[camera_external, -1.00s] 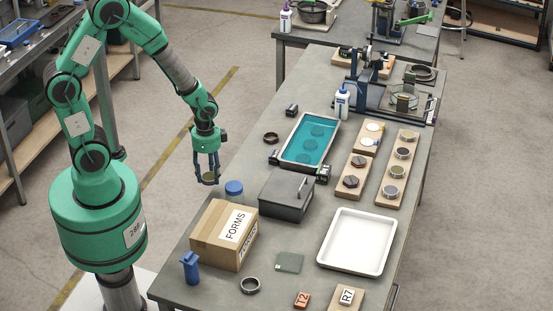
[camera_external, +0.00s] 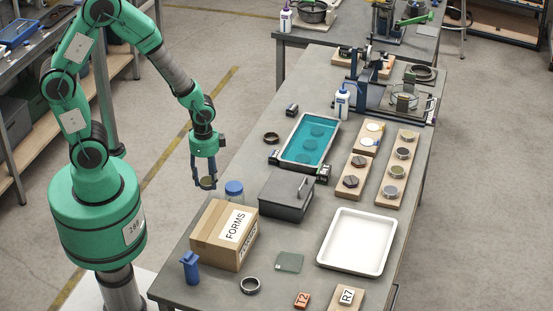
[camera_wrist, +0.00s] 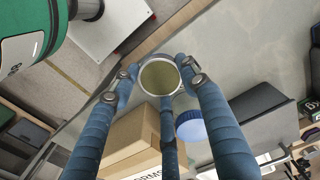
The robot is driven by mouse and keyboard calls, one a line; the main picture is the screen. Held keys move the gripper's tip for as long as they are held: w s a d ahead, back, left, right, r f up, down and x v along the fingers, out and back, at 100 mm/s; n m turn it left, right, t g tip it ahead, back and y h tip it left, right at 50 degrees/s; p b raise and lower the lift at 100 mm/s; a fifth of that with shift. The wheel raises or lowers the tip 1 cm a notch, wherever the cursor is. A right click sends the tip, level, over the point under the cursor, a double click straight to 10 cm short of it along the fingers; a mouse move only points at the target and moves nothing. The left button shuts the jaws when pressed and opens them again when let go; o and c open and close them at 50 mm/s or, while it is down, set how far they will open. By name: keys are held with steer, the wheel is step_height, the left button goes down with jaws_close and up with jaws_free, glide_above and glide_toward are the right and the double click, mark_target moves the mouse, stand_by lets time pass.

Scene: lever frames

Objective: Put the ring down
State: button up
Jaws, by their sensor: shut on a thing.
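My gripper (camera_external: 206,184) has blue fingers and is shut on a ring (camera_external: 208,182), a small round band with a metallic rim and an olive-tan inside. In the wrist view the ring (camera_wrist: 160,77) sits between the fingertips, its round opening facing the camera. I cannot tell whether its middle is open right through. In the external view my gripper points down, left of the blue-lidded jar and above the carton. The ring appears held in the air near the left edge of the bench (camera_external: 240,165); its exact height is unclear.
A blue-lidded jar (camera_external: 234,187), a FORMS carton (camera_external: 222,235) and a grey box (camera_external: 286,196) stand close by.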

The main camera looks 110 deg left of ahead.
steer(key=d+r+m+p, duration=0.3)
steer(key=d+r, duration=0.1)
steer(key=d, duration=0.6)
steer(key=s+d+r+m+p, duration=0.1)
steer(key=d+r+m+p, duration=0.2)
steer(key=d, duration=0.7)
steer(key=shift+s+r, duration=0.3)
steer(key=shift+r, duration=0.75)
steer(key=shift+w, duration=0.15)
glide_above(224, 223)
steer(key=shift+s+f, duration=0.4)
steer(key=shift+f, duration=0.3)
steer(key=shift+w, duration=0.1)
steer(key=shift+w, duration=0.2)
steer(key=shift+w+f, duration=0.15)
steer(key=shift+f, duration=1.7)
